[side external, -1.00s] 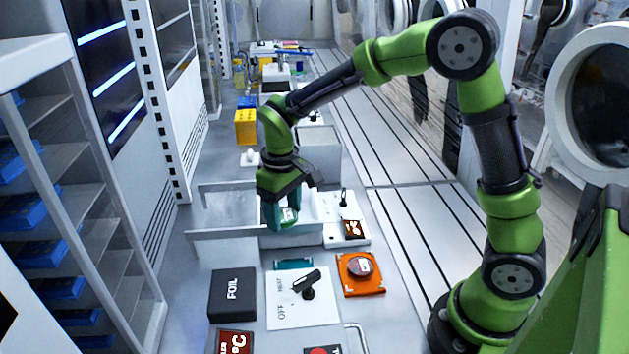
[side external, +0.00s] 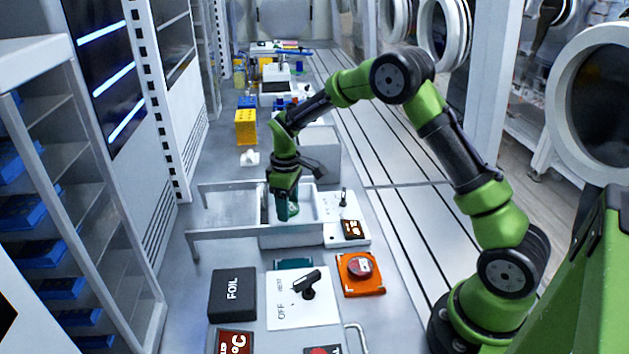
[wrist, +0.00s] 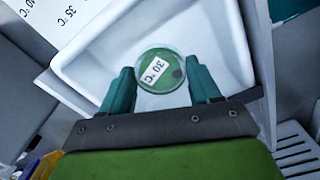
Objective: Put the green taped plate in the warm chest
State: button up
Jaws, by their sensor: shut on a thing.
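My gripper (side external: 287,210) points down over an open white chest (side external: 287,240). In the wrist view its teal fingers (wrist: 163,88) are shut on the green taped plate (wrist: 160,78), a round clear dish with green contents and a white tape reading "30 °C". The chest's white inner wall and floor (wrist: 100,62) lie around and beyond the plate in that view. In the side view the fingers reach within the chest's outline, and the plate is mostly hidden by them. I cannot tell whether the plate touches the chest floor.
A metal rail (side external: 225,231) runs left from the chest. Nearer stand a black FOIL box (side external: 232,294), a white OFF/HEAT switch panel (side external: 285,312) and an orange tray (side external: 360,274) holding a round dish. A small white unit with a display (side external: 347,230) adjoins the chest's right side.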

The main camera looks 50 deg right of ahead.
jog(key=shift+f, duration=1.15)
jog(key=shift+f, duration=0.1)
jog(key=o, duration=1.1)
jog(key=shift+c, duration=0.2)
notch_tip(320, 180, up, 12)
jog(key=s+a+r+m+t, duration=0.3)
jog(key=s+a+r+m, duration=0.1)
jog(key=s+r, duration=0.65)
jog(key=s+a+m+t+y, duration=0.1)
jog(key=s+a+m+t, duration=0.1)
jog(key=s, duration=0.5)
jog(key=s+a+m+t+y, duration=0.1)
jog(key=s+a+m+t, duration=0.1)
jog(key=s, duration=0.5)
jog(key=shift+s+r+m, duration=0.25)
jog(key=shift+r+m, duration=0.05)
jog(key=shift+r, duration=0.15)
